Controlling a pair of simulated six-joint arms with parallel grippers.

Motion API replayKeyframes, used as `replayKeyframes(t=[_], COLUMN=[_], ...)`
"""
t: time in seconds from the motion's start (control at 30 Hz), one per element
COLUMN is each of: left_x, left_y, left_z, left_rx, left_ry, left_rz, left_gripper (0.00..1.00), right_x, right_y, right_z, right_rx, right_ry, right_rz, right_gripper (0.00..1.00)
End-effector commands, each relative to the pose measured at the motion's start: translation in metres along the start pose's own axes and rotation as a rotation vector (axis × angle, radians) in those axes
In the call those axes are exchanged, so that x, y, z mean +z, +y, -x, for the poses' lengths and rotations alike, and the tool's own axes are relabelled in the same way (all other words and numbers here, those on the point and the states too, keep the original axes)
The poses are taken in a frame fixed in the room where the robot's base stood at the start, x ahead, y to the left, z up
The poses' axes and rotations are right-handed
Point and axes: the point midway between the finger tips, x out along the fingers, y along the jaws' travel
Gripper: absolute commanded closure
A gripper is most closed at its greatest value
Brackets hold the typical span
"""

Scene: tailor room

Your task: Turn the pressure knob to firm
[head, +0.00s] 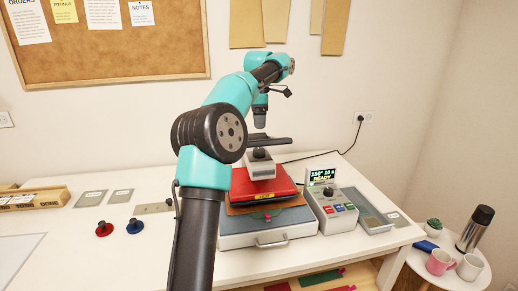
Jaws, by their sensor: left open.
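A heat press with a red upper plate (262,187) stands on a grey base (300,230). A pale block (263,170) sits on top of the red plate, with a dark knob (260,154) on it, partly under a dark lever bar (282,141). My left gripper (259,122) points down above the bar and knob. It is open, empty and apart from them. Another dark knob (328,191) is on the control box (335,215). The labels and pointer marks of both knobs are too small to read. My right gripper is out of view.
The control box display (322,175) reads 150°, 10 s and READY. A grey tray (365,208) lies right of the box. A side table holds mugs (440,262) and a flask (475,229).

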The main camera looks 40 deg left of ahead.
Motion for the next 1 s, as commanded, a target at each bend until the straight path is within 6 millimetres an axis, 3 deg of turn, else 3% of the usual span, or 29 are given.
replayKeyframes(t=[0.6, 0.8, 1.0], left_x=[0.0, 0.0, 0.0], left_y=[-0.001, 0.0, 0.0], left_z=[-0.092, -0.108, -0.111], left_rx=[-0.003, 0.0, 0.0], left_ry=[0.001, -0.001, -0.001], left_rz=[-0.001, -0.001, -0.001], left_gripper=[0.27, 0.27, 0.27], right_x=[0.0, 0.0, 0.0], right_y=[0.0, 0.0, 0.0], right_z=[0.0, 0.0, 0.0], right_rx=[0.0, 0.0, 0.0], right_ry=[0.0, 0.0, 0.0], right_rz=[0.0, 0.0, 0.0], right_gripper=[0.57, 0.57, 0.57])
